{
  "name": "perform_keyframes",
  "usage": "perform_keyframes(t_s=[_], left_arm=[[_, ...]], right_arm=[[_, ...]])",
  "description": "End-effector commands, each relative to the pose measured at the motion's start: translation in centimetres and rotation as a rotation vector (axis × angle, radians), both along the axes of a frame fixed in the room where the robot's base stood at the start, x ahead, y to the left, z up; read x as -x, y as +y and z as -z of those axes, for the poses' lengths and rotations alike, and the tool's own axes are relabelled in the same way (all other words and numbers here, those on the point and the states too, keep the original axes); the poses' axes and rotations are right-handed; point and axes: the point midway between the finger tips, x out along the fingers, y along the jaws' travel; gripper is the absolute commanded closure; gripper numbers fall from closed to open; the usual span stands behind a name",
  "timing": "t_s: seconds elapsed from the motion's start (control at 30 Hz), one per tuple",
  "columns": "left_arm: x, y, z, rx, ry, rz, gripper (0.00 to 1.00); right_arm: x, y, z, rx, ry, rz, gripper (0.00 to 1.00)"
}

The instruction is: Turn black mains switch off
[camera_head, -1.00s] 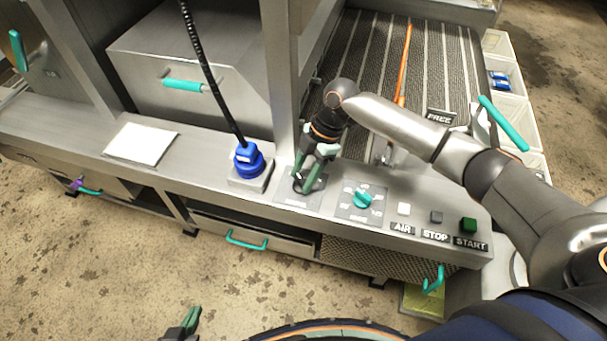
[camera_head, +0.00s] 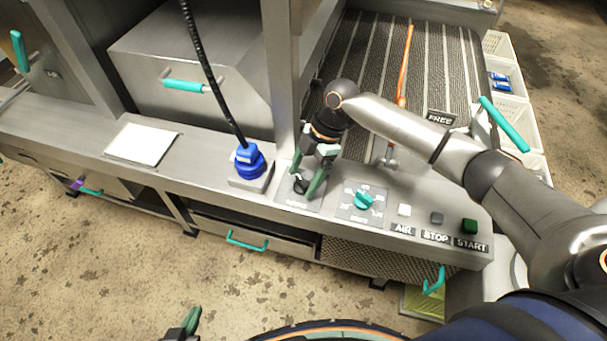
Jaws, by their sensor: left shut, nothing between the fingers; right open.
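The black mains switch (camera_head: 299,186) sits on a grey plate on the console ledge, between the blue plug and the teal dial. My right gripper (camera_head: 306,186) is directly over it, pointing down. Its green fingers are spread, one on each side of the switch, and partly hide it. I cannot tell whether the fingers touch the switch. The label under it is too small to read. My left gripper (camera_head: 190,322) is at the bottom edge of the view, far from the console, with only its tip showing.
The blue plug (camera_head: 249,160) with its black cable stands left of the switch. The teal dial (camera_head: 364,200) is close on the right, then the AIR, STOP and green START (camera_head: 469,226) buttons. A steel post (camera_head: 283,80) rises just behind. A white sheet (camera_head: 142,144) lies on the left ledge.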

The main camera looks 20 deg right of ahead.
Motion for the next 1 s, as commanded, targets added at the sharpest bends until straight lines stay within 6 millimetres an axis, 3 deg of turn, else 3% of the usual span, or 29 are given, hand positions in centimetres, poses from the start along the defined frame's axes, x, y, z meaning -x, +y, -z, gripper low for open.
perform_keyframes(t_s=[0.17,0.6,0.8,1.0], left_arm=[[0.0,0.0,0.1,0.0,0.0,0.0,1.0],[0.0,0.0,0.6,0.0,0.0,0.0,1.0],[0.0,0.0,0.6,0.0,0.001,0.0,1.0],[0.0,0.0,0.6,0.001,0.001,-0.001,1.0]], right_arm=[[-0.2,-0.6,-1.5,-0.001,-0.003,0.002,0.18],[-0.9,-3.9,-9.7,0.0,-0.004,0.002,0.18],[-1.0,-4.6,-11.4,0.0,-0.002,0.0,0.18],[-1.0,-4.7,-11.6,0.0,-0.001,-0.001,0.18]])
